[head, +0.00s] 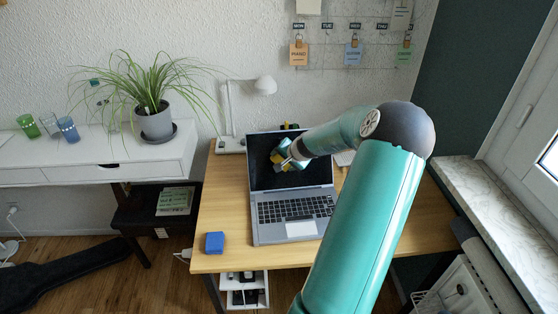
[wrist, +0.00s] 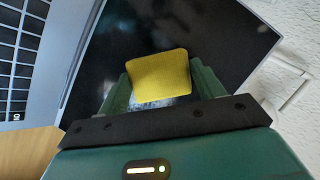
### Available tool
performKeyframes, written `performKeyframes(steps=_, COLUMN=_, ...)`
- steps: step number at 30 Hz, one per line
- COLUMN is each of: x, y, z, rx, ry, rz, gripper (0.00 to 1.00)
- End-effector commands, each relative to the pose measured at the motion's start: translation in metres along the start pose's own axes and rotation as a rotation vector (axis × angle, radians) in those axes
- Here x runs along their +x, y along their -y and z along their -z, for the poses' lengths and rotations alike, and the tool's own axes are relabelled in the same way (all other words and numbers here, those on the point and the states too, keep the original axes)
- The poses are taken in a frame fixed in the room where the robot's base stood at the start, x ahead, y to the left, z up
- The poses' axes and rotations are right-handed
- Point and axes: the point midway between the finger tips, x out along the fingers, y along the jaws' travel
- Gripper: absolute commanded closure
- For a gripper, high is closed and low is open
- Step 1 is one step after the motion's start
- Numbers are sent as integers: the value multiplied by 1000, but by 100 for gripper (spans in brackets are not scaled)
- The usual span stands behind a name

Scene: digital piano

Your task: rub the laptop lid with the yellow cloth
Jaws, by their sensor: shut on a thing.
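The laptop (head: 287,214) stands open on the wooden desk, its keyboard facing me. Its raised lid (head: 262,176) shows the dark screen side, which also fills much of the wrist view (wrist: 215,40). My gripper (head: 283,160) is in front of the screen and shut on the yellow cloth (wrist: 160,76). The cloth sits between the two green fingers, over the dark screen. A pale, smudgy patch (wrist: 150,101) shows on the screen beside the cloth. I cannot tell whether the cloth touches the screen.
A blue block-like thing (head: 215,243) lies at the desk's front left. A white lamp (head: 232,115) stands behind the laptop. Bare desk (head: 225,195) lies left of the laptop.

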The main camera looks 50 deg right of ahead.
Motion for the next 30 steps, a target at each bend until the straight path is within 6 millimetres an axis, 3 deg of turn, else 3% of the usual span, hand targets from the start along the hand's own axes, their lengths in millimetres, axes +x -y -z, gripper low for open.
performKeyframes(steps=30, x=-14, y=-40, z=39, rx=-1, ry=-3, rz=-1, gripper=51)
